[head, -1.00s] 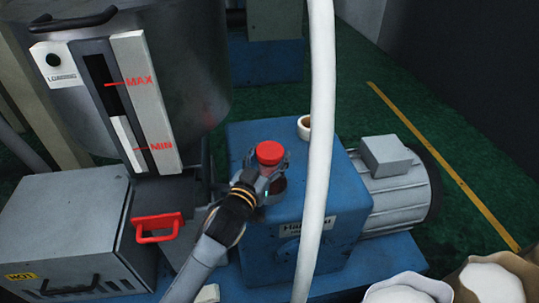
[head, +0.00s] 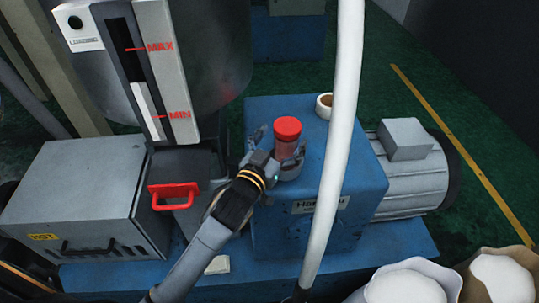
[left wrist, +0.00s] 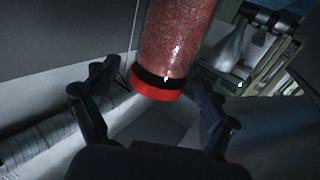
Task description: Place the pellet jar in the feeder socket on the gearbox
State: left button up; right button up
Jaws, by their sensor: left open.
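The pellet jar (head: 288,151), with reddish contents and a red lid, stands upright on top of the blue gearbox (head: 355,187). Its lower end appears to be in a grey collar, the feeder socket (head: 291,171); the seating is partly hidden by my gripper. My left gripper (head: 277,146) is open, with its fingers around the jar's left side and apart from it. In the left wrist view the jar (left wrist: 172,40) and its red lid show between and beyond the spread fingers (left wrist: 155,100). My right gripper is not in view.
A white hose (head: 338,130) hangs just right of the jar, in front of the gearbox. A tape roll (head: 324,106) lies behind it. A grey motor (head: 415,175) is at right. A hopper with a red handle (head: 174,194) is at left. Sacks (head: 405,287) stand front right.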

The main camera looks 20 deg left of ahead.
pick_arm(q)
jog(key=s+a+b, duration=0.1)
jog(key=s, duration=0.8)
jog(key=shift+a, duration=0.4)
